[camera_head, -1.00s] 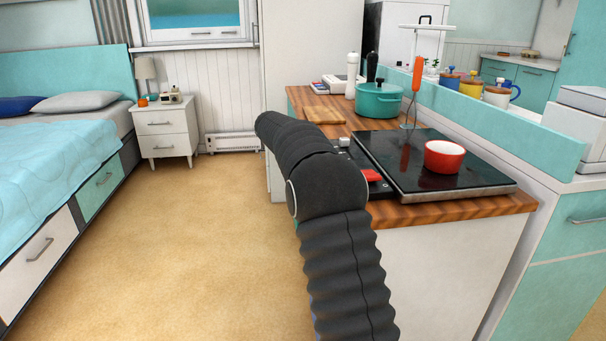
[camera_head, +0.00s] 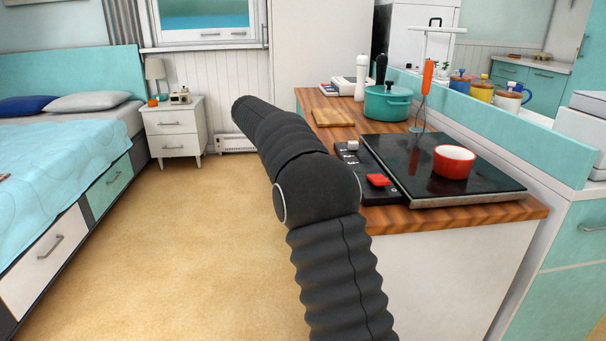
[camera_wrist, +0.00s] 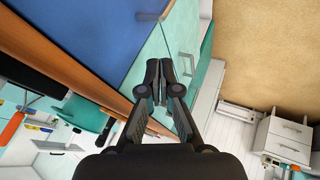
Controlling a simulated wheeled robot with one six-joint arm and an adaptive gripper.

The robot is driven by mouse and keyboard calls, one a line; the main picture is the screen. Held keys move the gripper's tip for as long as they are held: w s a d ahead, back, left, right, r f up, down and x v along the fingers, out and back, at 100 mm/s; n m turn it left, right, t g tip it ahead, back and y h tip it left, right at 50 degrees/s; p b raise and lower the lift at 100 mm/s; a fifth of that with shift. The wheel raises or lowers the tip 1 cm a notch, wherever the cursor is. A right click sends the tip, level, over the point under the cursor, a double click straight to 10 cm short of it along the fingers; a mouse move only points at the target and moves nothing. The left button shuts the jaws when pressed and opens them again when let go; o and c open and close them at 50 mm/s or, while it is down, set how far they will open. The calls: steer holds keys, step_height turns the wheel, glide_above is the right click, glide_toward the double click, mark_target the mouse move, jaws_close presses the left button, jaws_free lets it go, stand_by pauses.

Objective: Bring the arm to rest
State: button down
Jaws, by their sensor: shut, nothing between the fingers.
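My gripper (camera_wrist: 159,84) shows in the wrist view with its two fingertips together and nothing between them. It is in the air, apart from the furniture. In the head view my black sleeved arm rises from the bottom, bends beside the counter's left edge and points up and to the left. The gripper itself is hidden in the head view.
A wooden counter (camera_head: 440,219) on the right holds a black cooktop (camera_head: 405,160) with a red bowl (camera_head: 453,166), a teal pot (camera_head: 387,103) and a cutting board (camera_head: 333,117). A bed (camera_head: 60,180) and nightstand (camera_head: 173,135) stand left. The floor (camera_head: 190,240) between is clear.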

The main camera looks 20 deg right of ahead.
steer(key=s+a+f+n+y, duration=0.2)
steer(key=s+a+f+n, duration=0.2)
steer(key=s+a+f, duration=0.15)
steer(key=s+a+r+t+y, duration=0.1)
steer(key=s+y, duration=0.3)
steer(key=s, duration=3.7)
steer(key=shift+s+a+t+y, duration=0.25)
steer(key=shift+a+t, duration=0.2)
steer(key=shift+t, duration=0.25)
